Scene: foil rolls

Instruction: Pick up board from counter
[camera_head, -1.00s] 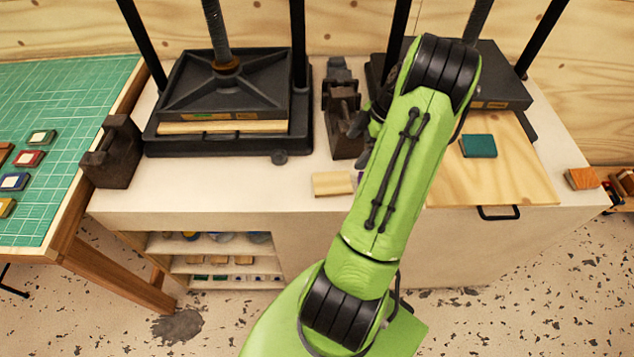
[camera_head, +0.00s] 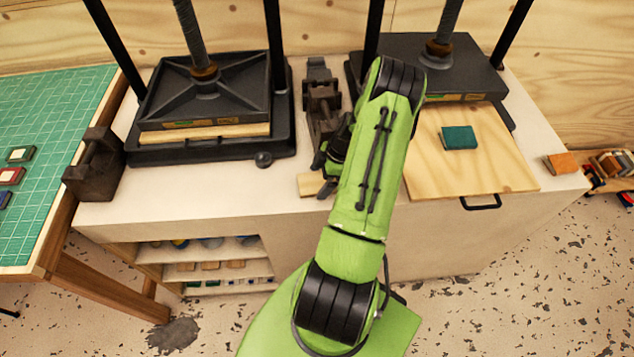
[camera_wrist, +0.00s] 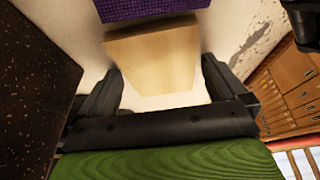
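The board, a small pale wooden piece (camera_head: 311,185), lies on the white counter (camera_head: 220,200) near its front edge, just left of my arm. My arm hides part of it in the head view. My gripper (camera_head: 325,172) is low over the counter beside the board. In the wrist view the board (camera_wrist: 155,65) shows ahead of and between the two dark fingers of my gripper (camera_wrist: 161,68). The fingers are apart, with a visible gap at the board's sides, so the gripper is open and empty.
A dark iron tool (camera_head: 322,105) stands close behind the gripper. A purple thing (camera_wrist: 150,8) lies beyond the board. A left press (camera_head: 210,90) and a right press (camera_head: 440,65) stand on the counter. A teal block (camera_head: 459,138) lies on a larger plywood sheet (camera_head: 490,175).

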